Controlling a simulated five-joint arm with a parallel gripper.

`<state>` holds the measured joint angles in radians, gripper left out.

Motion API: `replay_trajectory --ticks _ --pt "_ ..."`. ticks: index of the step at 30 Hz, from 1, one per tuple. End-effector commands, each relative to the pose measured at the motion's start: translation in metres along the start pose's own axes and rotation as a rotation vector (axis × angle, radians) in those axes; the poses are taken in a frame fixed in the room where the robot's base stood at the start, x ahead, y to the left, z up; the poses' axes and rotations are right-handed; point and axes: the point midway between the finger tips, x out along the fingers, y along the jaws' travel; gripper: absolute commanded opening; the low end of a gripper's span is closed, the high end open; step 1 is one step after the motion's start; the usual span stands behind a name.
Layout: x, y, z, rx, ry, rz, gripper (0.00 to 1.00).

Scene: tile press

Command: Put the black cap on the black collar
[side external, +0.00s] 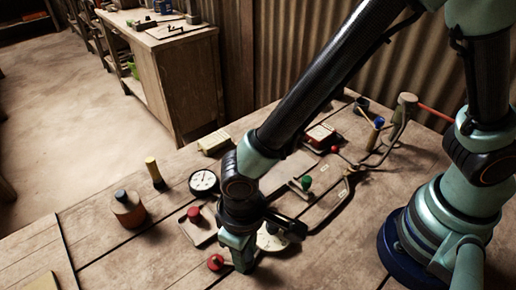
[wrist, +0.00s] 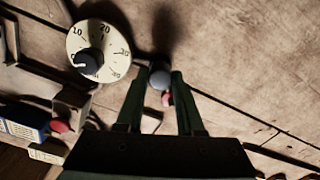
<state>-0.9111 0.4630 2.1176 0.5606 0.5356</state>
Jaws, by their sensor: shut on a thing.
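My gripper (side external: 238,268) is low over the front of the bench in the side view. In the wrist view, its two fingers (wrist: 162,82) close on a small dark piece with a rounded grey top (wrist: 160,79), which looks like the black cap. The fingers hide the held piece in the side view. A red ball knob (side external: 216,262) is just left of the gripper, and a bit of red shows between the fingers in the wrist view (wrist: 168,99). I cannot make out the black collar for certain in either view.
A white dial with a black knob (wrist: 88,62) is beside the gripper. A red knob (side external: 194,214), round gauge (side external: 203,181), brown pot with dark top (side external: 128,208) and yellow post (side external: 154,172) stand left.

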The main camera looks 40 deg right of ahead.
Motion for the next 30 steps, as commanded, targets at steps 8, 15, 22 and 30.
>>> replay_trajectory --ticks 8,15,22,30 --pt "0.0052 0.0 0.0 0.0 -0.001 0.0 0.0" --pt "0.0096 -0.0001 -0.0002 0.0 0.0 0.0 0.0" --pt "0.0095 -0.0001 -0.0002 0.0 0.0 0.0 0.49" --pt "0.0021 -0.0004 -0.0006 0.0 0.001 -0.001 0.49"
